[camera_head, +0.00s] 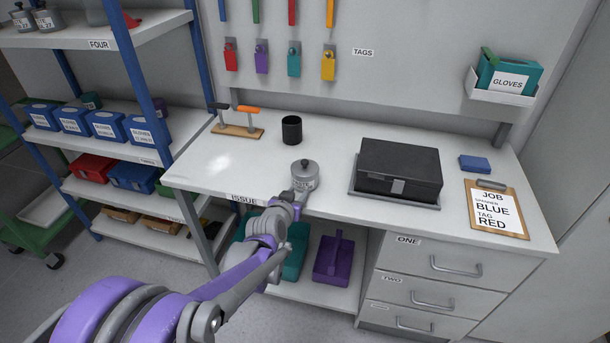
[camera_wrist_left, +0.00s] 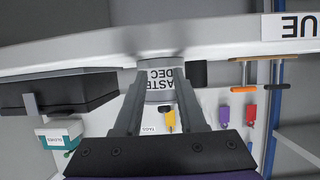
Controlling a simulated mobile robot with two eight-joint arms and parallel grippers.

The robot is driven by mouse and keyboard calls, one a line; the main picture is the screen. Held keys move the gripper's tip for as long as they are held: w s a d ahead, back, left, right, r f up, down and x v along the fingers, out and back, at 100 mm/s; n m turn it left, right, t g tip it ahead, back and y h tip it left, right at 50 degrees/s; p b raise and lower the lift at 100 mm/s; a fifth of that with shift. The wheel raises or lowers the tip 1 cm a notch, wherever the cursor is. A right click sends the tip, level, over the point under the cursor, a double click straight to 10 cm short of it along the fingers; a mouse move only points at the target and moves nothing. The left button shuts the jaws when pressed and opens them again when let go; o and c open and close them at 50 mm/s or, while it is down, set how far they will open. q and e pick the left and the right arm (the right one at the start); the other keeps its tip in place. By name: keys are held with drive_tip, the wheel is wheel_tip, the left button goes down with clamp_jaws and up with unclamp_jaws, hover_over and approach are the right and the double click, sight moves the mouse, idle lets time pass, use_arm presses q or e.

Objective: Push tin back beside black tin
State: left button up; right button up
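The grey tin (camera_head: 305,176) with a knobbed lid stands upright near the bench's front edge. In the left wrist view the tin (camera_wrist_left: 161,78) shows a partly hidden label, upside down. The black tin (camera_head: 291,130), a dark open-topped cylinder, stands farther back and slightly left; it also shows in the left wrist view (camera_wrist_left: 198,73). My left gripper (camera_head: 298,196) is at the front side of the grey tin, very close to it. In the wrist view its fingers (camera_wrist_left: 161,92) are apart, with the tin at their tips; contact is unclear. My right gripper is not visible.
A black box (camera_head: 400,168) on a tray is to the right of the grey tin. A wooden stand (camera_head: 237,131) with two handled tools is left of the black tin. The bench (camera_head: 255,170) is clear between the tins. A clipboard (camera_head: 496,211) lies at the far right.

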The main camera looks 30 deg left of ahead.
sight(301, 185)
use_arm(q)
drive_tip(key=shift+w+a, duration=0.2)
drive_tip(key=shift+w, duration=0.7)
drive_tip(key=shift+w+a, duration=0.15)
drive_tip(key=shift+w, duration=0.75)
idle(1.5)
